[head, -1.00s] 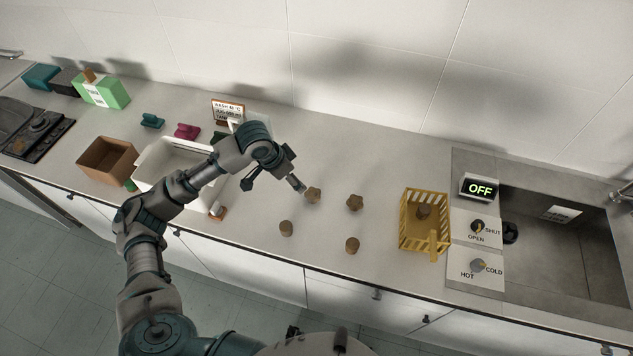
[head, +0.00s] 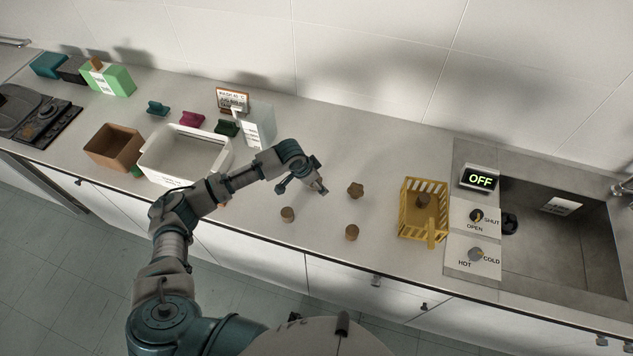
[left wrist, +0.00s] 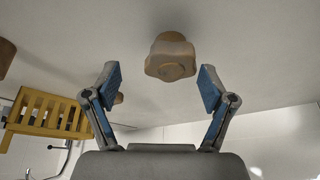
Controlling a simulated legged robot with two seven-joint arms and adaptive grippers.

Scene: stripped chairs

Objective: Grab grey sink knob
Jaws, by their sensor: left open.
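The grey knob (head: 476,254) sits on the white HOT/COLD panel (head: 473,280) at the sink's left side, well to the right of my left gripper (head: 318,188). My left gripper is low over the counter. In the left wrist view its blue fingers (left wrist: 158,80) are open and empty. A brown lobed knob (left wrist: 171,56) shows ahead, between and beyond the fingertips. The gripper covers that knob's place in the head view. My right gripper is not in view.
Other brown knobs (head: 355,190) lie on the counter nearby, one (head: 424,200) in a yellow slatted crate (head: 408,230) between gripper and sink. A dark knob (head: 477,216) is on the OPEN/SHUT panel. A white bin (head: 160,165) and a brown box (head: 112,148) stand left.

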